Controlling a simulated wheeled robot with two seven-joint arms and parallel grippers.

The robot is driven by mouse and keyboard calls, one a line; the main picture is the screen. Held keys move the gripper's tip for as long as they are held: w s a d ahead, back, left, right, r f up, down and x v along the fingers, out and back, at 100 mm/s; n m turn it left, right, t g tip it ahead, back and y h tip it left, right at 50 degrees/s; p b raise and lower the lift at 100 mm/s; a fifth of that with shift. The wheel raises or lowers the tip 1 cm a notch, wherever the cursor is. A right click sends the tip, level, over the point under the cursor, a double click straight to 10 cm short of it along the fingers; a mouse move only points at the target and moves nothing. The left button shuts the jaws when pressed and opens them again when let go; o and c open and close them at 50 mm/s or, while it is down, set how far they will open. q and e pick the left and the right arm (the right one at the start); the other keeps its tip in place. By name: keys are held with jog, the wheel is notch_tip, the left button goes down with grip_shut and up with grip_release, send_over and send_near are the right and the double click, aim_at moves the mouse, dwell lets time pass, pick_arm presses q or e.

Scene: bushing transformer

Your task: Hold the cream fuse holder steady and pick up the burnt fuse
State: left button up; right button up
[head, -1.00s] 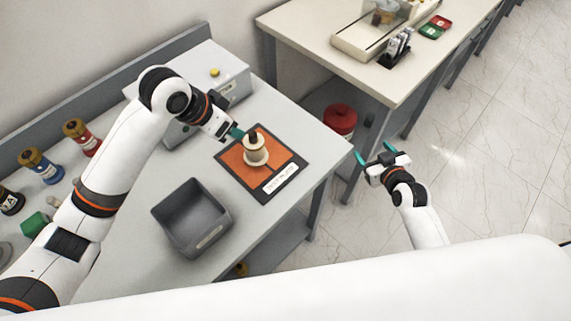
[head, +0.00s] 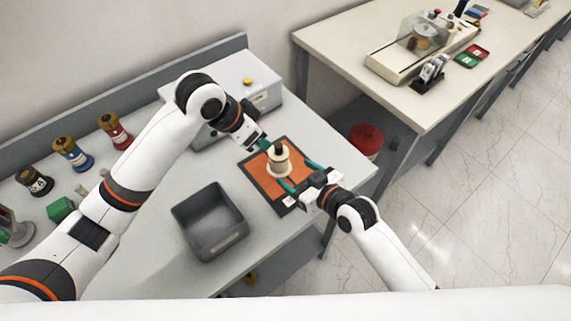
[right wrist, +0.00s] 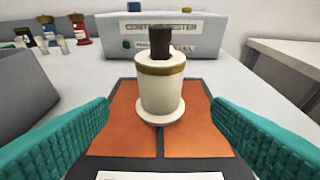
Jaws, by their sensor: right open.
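The cream fuse holder (head: 278,162) stands upright on the orange mat (head: 262,181). In the right wrist view the holder (right wrist: 160,95) shows a brown band near its top. The dark burnt fuse (right wrist: 160,41) sticks up out of its top; it also shows in the head view (head: 278,147). My left gripper (head: 266,143) is at the holder's far-left side; whether its fingers are closed on it cannot be made out. My right gripper (head: 302,176) is open, its teal fingers on either side of the holder's line and apart from it.
A grey bin (head: 209,221) stands on the table left of the mat. A grey tester box (head: 250,98) is behind. Several coloured bushings, including a red one (head: 115,131), stand at the left. A second table (head: 345,42) is at upper right.

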aim_at(285, 166)
jog(key=x, duration=0.8)
jog(key=shift+w+a+f, duration=0.15)
jog(key=shift+w, duration=0.15)
jog(key=shift+c, duration=0.3)
jog(key=c, duration=1.1)
jog(key=shift+c, duration=0.2)
